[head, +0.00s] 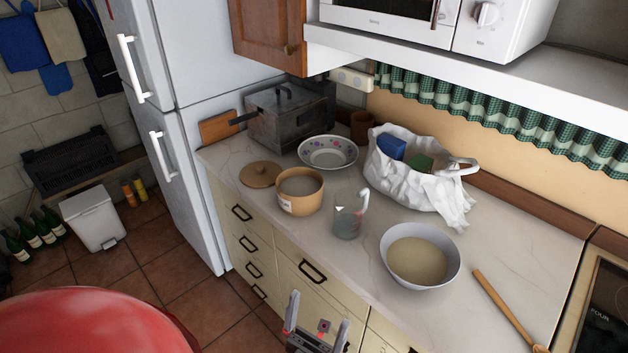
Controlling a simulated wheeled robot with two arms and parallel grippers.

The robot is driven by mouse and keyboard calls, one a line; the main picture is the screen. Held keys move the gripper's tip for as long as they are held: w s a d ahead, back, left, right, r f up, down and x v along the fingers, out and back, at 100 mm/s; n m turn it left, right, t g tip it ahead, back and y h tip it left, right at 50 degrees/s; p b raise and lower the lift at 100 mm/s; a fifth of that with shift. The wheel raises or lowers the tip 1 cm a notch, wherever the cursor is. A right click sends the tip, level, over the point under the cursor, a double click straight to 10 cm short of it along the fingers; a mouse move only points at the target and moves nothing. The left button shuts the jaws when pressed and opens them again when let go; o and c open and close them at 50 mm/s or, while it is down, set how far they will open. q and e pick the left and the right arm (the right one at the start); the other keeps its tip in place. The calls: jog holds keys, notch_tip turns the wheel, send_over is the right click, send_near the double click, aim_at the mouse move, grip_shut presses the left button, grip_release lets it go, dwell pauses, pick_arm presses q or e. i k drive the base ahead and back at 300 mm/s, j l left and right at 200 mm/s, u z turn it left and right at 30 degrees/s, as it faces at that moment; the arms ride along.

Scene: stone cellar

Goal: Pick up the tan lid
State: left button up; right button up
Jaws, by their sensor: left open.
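The tan lid (254,178) is a round, flat disc with a small knob on top. It lies on the pale counter (310,238) near its front left edge. A tan pot (300,202) with a small label stands open just right of the lid. My left gripper (317,318) is at the bottom of the head view, in front of the drawers, well apart from the lid. Its two fingers are spread and nothing shows between them. My right gripper is not in the view.
Behind the lid are a dark metal box-like pot (283,122) and a flowered bowl (328,153). A glass jug (347,218), a grey bowl (421,258), a white bag (407,180) and a wooden spoon (497,300) lie further right. The fridge (185,130) stands left.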

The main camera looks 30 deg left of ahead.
aim_at(262, 174)
jog(key=u, duration=1.25)
